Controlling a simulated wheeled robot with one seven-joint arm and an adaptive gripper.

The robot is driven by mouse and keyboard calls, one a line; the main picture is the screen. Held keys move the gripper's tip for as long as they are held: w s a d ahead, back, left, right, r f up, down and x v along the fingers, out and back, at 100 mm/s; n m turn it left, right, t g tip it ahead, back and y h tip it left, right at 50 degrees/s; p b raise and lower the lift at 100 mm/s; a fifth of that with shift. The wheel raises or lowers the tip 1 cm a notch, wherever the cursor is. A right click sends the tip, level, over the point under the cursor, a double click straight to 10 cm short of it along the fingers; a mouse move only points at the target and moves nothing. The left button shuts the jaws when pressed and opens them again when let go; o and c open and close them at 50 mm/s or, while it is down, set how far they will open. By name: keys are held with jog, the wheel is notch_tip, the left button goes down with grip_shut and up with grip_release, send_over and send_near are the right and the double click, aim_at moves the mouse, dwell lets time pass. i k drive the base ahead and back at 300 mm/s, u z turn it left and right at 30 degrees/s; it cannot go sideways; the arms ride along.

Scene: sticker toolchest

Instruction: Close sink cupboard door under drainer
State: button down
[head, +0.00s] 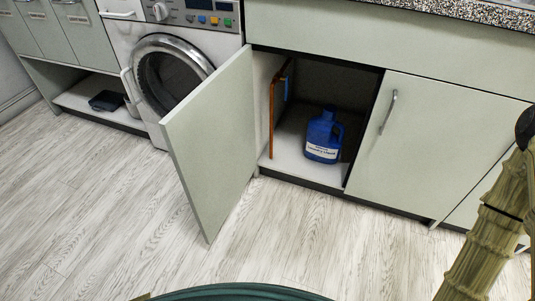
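A pale grey-green cupboard door (213,143) stands wide open, swung out from the left side of its cupboard towards me. Its handle is not visible from here. The open cupboard (291,161) shows a white floor, with a blue jug (323,137) with a white label and an upright brown board (275,108) inside. My gripper is not in this view; only part of my arm shows at the right edge, so where it is relative to the door cannot be seen.
A washing machine (190,22) with a round door stands behind the open door on the left. A closed cupboard door (425,145) with a handle is to the right. A speckled worktop (440,8) runs above. The wooden floor (110,220) in front is clear.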

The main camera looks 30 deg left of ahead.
aim_at(210, 136)
jog(key=z, duration=2.35)
jog(key=k, duration=2)
jog(key=u, duration=2.05)
jog(key=i, duration=0.5)
jog(key=u, duration=0.05)
